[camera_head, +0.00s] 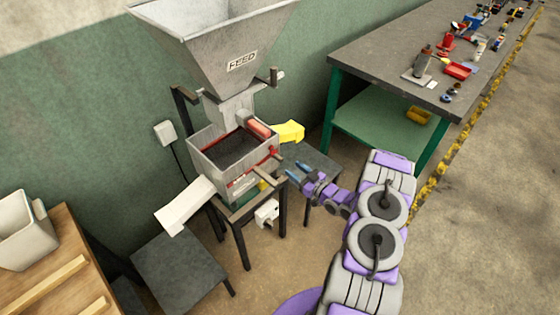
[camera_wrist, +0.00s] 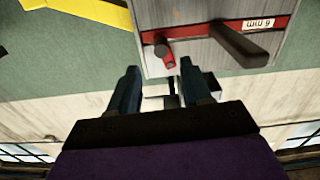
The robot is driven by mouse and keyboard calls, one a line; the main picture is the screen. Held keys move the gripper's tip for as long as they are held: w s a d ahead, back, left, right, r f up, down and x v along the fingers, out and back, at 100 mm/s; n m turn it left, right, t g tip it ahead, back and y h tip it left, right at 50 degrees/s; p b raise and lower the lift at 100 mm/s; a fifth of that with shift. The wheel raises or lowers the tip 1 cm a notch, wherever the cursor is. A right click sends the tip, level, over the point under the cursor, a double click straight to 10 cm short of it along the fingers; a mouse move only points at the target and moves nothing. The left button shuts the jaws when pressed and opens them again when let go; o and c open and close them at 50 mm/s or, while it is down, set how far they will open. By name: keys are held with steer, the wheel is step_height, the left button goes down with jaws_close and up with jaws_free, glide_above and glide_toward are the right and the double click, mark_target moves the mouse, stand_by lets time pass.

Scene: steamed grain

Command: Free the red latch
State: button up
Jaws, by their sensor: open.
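The red latch (camera_wrist: 169,60) shows in the wrist view as a short red piece with a dark round knob (camera_wrist: 161,47), at the edge of a grey metal box (camera_wrist: 190,14). In the head view I cannot pick the latch out clearly from the red trim on the box (camera_head: 212,160). My gripper (camera_wrist: 159,67) is open and empty, with its two dark blue fingers on either side of the latch in the picture. I cannot tell the remaining depth between them. In the head view my gripper (camera_head: 297,169) is at the right side of the box.
A dark bar handle (camera_wrist: 240,44) sticks out right of the latch in the wrist view. A grey FEED hopper (camera_head: 215,40) stands above the box. A yellow chute (camera_head: 291,132) and white chute (camera_head: 184,206) flank it. A cluttered workbench (camera_head: 385,60) is at right.

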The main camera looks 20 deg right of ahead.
mark_target(280, 159)
steer(key=b+x, duration=0.1)
steer(key=x, duration=0.8)
steer(key=shift+s+b, duration=0.1)
steer(key=shift+b, duration=0.2)
